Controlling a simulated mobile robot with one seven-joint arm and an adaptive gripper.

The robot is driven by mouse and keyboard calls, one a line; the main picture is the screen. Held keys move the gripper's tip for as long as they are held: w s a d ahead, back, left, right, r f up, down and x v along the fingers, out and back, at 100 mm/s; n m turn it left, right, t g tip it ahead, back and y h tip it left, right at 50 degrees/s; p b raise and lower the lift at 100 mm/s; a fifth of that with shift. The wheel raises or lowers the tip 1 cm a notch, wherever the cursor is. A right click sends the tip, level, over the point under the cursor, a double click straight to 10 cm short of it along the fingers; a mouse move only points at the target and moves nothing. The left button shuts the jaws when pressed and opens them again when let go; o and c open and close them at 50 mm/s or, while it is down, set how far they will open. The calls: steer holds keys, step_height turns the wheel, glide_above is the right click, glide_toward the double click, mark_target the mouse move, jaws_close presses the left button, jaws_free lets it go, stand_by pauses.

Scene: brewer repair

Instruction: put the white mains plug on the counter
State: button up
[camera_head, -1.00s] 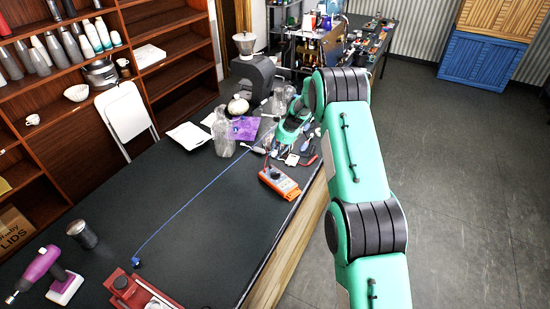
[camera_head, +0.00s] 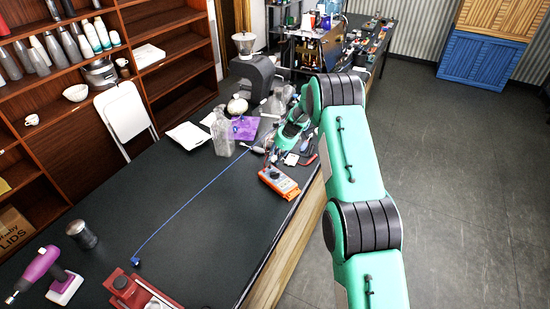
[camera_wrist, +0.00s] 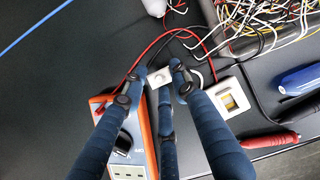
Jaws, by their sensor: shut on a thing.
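In the wrist view, a small white mains plug (camera_wrist: 160,78) sits between the fingertips of my gripper (camera_wrist: 160,81). The dark blue fingers are closed in on it. A white cord runs near it. I cannot tell whether the plug touches the dark counter (camera_wrist: 60,75) or is held just above it. In the head view, the counter (camera_head: 130,205) is long and dark, and my arm reaches to its far right part. There the arm and the clutter hide the plug and the fingertips.
An orange multimeter (camera_head: 279,181) lies close by, near the counter's right edge. A white square part (camera_wrist: 232,97), a red probe (camera_wrist: 270,140) and a tangle of wires (camera_wrist: 265,25) are right of the fingers. A clear bottle (camera_head: 222,135) stands left. The counter's middle is mostly free, crossed by a blue cable (camera_head: 190,210).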

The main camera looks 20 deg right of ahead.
steer(key=shift+f, duration=0.1)
steer(key=o, duration=1.1)
steer(key=shift+c, duration=0.2)
steer(key=v, duration=1.2)
